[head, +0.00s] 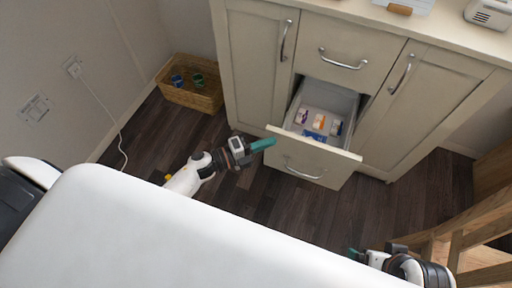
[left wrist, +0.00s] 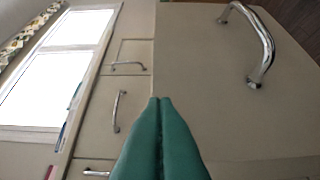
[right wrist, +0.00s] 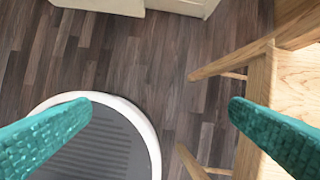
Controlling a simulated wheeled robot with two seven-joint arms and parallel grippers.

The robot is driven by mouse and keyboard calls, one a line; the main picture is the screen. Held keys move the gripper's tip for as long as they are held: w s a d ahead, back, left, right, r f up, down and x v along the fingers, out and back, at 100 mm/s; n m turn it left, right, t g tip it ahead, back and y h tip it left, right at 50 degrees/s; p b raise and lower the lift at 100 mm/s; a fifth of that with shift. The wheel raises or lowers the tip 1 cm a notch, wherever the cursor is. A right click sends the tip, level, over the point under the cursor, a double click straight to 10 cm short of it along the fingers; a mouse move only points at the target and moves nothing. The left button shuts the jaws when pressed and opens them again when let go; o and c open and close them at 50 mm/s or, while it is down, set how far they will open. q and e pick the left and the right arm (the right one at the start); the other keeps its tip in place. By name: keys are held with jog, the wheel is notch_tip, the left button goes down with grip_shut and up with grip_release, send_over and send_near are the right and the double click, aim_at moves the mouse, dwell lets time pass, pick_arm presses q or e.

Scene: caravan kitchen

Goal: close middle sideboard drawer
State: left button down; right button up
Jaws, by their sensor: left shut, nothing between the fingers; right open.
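The middle sideboard drawer (head: 312,158) stands pulled out of the cream sideboard (head: 251,62), with several small boxes inside. Its front panel has a curved metal handle, which shows large in the left wrist view (left wrist: 262,45). My left gripper (head: 270,144) is shut and empty, its green fingers at the left end of the drawer front. In the left wrist view its fingertips (left wrist: 160,100) lie over the left part of the panel; I cannot tell whether they touch it. My right gripper (head: 354,253) is low at the right, away from the drawer, with its fingers wide apart and empty in the right wrist view (right wrist: 160,115).
The drawer above (head: 347,52) and the cupboard doors beside it are closed. A wicker basket (head: 190,95) with cups stands on the floor left of the sideboard. Wooden furniture (head: 470,235) stands close to my right arm. The dark floor before the drawer is clear.

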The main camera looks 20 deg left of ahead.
pick_arm(q)
jog(key=shift+w, duration=0.5)
pick_arm(e)
jog(key=shift+f, duration=0.1)
pick_arm(q)
jog(key=shift+w, duration=0.1)
